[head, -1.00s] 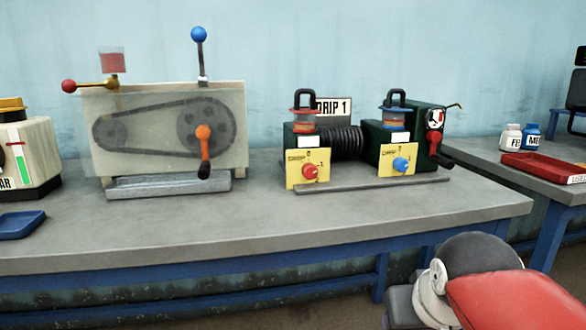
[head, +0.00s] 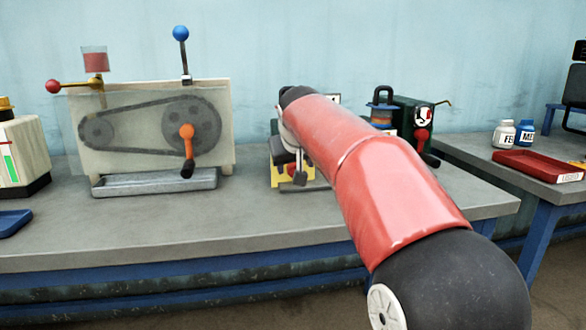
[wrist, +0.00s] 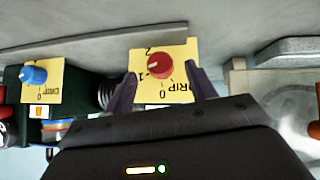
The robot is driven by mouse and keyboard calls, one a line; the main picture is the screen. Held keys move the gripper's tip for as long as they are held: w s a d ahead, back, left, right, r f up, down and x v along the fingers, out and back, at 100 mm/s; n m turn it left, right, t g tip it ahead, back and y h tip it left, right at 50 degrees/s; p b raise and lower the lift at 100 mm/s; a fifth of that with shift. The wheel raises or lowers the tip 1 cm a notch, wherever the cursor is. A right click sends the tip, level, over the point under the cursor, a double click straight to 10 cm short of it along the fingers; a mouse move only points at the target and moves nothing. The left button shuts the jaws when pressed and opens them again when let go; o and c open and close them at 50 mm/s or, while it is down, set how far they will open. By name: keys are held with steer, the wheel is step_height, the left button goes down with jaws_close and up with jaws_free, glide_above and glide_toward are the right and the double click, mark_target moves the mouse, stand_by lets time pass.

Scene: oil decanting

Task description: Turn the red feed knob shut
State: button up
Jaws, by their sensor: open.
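The red feed knob (wrist: 159,65) sits on a yellow dial plate (wrist: 146,84) marked 0, 1 and 2 in the wrist view, which shows it upside down. In the head view my arm hides most of this knob and part of its yellow plate (head: 292,182). My gripper (wrist: 158,84) is open, with one finger on each side of the red knob in the wrist view. I cannot tell whether the fingers touch it. The knob's white pointer mark lies near the 1 side of the scale.
The blue knob (wrist: 33,75) on a second yellow plate is left in the wrist view. A belt-drive machine (head: 150,125) with an orange crank stands left in the head view. A red tray (head: 540,165) and bottles stand on the right table. The bench front is clear.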

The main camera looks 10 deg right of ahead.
mark_target(293, 171)
steer(key=shift+x, duration=1.5)
steer(key=c, duration=1)
steer(key=n+h+b, duration=0.1)
steer(key=h+b, duration=0.1)
steer(key=h, duration=0.1)
steer(key=shift+a+f+n, duration=0.2)
steer(key=shift+a+n, duration=0.15)
steer(key=shift+n, duration=0.05)
steer(key=shift+n+t+h+b, duration=0.4)
steer(key=shift+n+h+b, duration=0.3)
steer(key=shift+h+b, duration=0.6)
